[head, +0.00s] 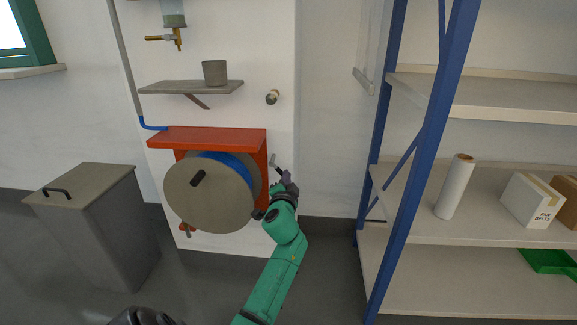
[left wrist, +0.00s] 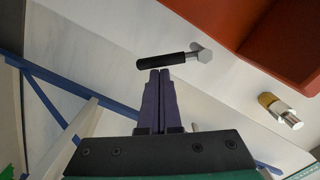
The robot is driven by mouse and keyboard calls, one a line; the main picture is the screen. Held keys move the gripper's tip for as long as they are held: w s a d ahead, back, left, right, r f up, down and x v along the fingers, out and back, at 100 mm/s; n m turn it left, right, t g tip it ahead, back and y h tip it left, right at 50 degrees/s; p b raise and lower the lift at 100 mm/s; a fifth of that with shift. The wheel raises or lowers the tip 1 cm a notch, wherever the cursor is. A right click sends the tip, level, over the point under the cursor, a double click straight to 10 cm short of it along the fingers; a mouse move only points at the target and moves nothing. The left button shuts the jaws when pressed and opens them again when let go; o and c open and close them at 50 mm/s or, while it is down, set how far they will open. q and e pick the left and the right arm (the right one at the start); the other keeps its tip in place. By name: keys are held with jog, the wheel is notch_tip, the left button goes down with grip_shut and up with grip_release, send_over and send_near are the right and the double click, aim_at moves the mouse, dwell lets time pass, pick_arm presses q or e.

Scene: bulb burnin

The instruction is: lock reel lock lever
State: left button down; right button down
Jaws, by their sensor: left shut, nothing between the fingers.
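The reel (head: 210,192) has a grey disc face, a dark handle and blue hose, and sits under a red bracket (head: 208,138) on the white wall panel. The lock lever (head: 277,168) is at the right side of the bracket. In the left wrist view the lever (left wrist: 163,61) shows a black grip and a grey hexagonal hub. My left gripper (head: 287,183) is at the lever, with its fingers shut and empty. In the left wrist view the fingertips (left wrist: 160,76) point at the black grip, very near it; whether they touch is unclear. My right gripper is not in view.
A blue-framed shelf rack (head: 415,150) stands to the right, holding a white roll (head: 455,187) and a box (head: 532,202). A brass-tipped wall fitting (head: 272,97) is above the lever. A small shelf (head: 190,87) carries a grey cup (head: 215,72). A lidded bin (head: 100,235) stands left.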

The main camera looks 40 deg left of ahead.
pick_arm(q)
jog(key=shift+s+a+f+m+b, duration=0.1)
jog(key=shift+s+a+f+m, duration=0.25)
jog(key=shift+m, duration=0.9)
jog(key=shift+s+a+f+m+b, duration=0.2)
jog(key=shift+a+f+m, duration=0.25)
jog(key=shift+m, duration=0.75)
jog(key=shift+s+a+f+m+b, duration=0.1)
jog(key=shift+s+a+f+m, duration=0.25)
jog(key=shift+m, duration=0.9)
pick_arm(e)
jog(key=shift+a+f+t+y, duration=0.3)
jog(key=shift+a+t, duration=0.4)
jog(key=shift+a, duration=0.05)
pick_arm(q)
jog(key=shift+f, duration=0.1)
